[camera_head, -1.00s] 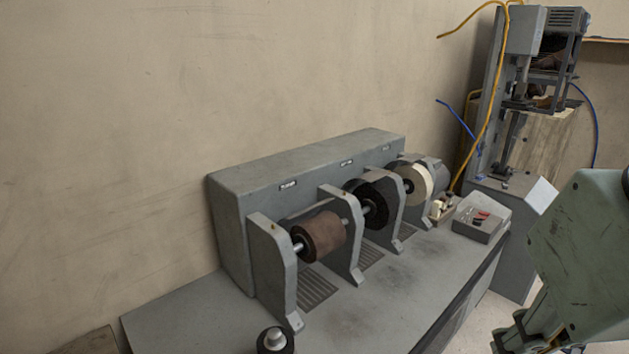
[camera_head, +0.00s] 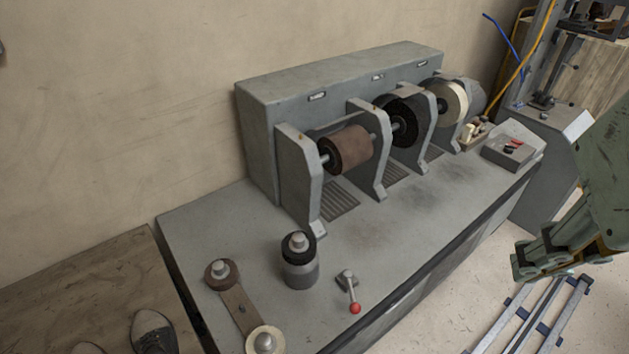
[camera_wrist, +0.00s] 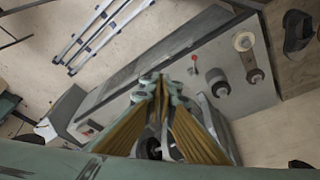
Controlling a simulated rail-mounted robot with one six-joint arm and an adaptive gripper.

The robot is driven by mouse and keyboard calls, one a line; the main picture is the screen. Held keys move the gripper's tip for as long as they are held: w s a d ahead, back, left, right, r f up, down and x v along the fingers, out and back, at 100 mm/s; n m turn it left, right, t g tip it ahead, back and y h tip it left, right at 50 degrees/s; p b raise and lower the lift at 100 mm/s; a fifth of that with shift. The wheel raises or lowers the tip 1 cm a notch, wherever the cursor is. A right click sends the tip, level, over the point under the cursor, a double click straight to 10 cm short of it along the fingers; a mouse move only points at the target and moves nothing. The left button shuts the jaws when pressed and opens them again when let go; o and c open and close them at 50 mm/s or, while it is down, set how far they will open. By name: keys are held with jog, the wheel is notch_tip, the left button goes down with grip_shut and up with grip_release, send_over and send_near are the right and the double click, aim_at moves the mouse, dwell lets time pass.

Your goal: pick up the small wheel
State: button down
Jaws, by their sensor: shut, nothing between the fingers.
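Several wheels are in view, and I cannot tell for certain which one the task calls small. In the head view, a small brown wheel (camera_head: 220,271) and a small cream wheel (camera_head: 265,341) sit at the two ends of a flat arm on the bench's near left. They also show in the wrist view, brown (camera_wrist: 255,75) and cream (camera_wrist: 243,41). A black wheel (camera_head: 298,246) sits on a round grey post. My gripper (camera_head: 517,268) is shut and empty, off the bench's right edge, well away from these wheels. In the wrist view my gripper (camera_wrist: 159,80) points toward the bench.
The grey bench (camera_head: 395,225) carries a machine housing (camera_head: 335,75) with a brown drum (camera_head: 347,150), a black wheel (camera_head: 404,120) and a cream wheel (camera_head: 447,101) between upright brackets. A red-knobbed lever (camera_head: 354,307) stands near the front edge. Shoes (camera_head: 152,332) are at the lower left.

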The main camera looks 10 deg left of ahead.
jog(key=c, duration=3.4)
grip_release()
jog(key=o, duration=2.2)
